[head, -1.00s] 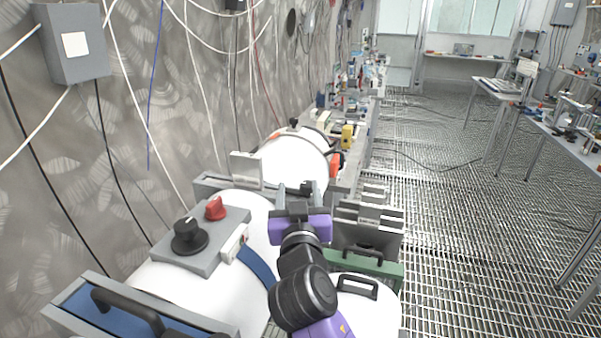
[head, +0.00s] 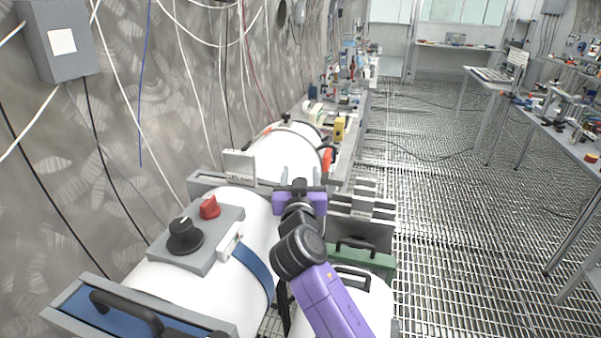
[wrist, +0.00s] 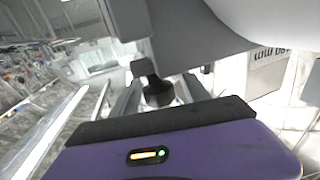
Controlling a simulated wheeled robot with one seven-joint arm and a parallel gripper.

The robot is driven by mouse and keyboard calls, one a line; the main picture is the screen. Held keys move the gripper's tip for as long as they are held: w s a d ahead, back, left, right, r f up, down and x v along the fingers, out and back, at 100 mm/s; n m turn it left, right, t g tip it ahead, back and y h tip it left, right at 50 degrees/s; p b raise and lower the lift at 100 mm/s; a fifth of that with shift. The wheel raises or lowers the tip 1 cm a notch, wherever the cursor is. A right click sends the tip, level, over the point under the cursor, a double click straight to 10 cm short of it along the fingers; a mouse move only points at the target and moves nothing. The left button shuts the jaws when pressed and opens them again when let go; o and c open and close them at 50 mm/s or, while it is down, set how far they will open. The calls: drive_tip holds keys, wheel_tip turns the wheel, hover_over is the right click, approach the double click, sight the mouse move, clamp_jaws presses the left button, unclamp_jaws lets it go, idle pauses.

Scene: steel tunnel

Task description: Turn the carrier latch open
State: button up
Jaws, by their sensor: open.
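My gripper (head: 298,174) is at the far side of the large white cylinder, with its two grey fingers pointing away from me, apart and with nothing clamped. A small dark knob, apparently the carrier latch (head: 300,185), shows at the gripper in the head view. In the wrist view the dark knob (wrist: 158,93) with a short grey lever stands ahead of the purple gripper body, between the fingers. I cannot tell whether it touches them. Its turned position is unclear.
A grey bracket with a white label plate (head: 239,166) stands left of my gripper. A grey box with a black knob and a red knob (head: 209,207) sits on the white cylinder (head: 165,285). A green handled panel (head: 362,260) is at right. The grated floor (head: 450,200) is open.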

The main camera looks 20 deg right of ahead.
drive_tip(key=shift+w, duration=0.1)
clamp_jaws()
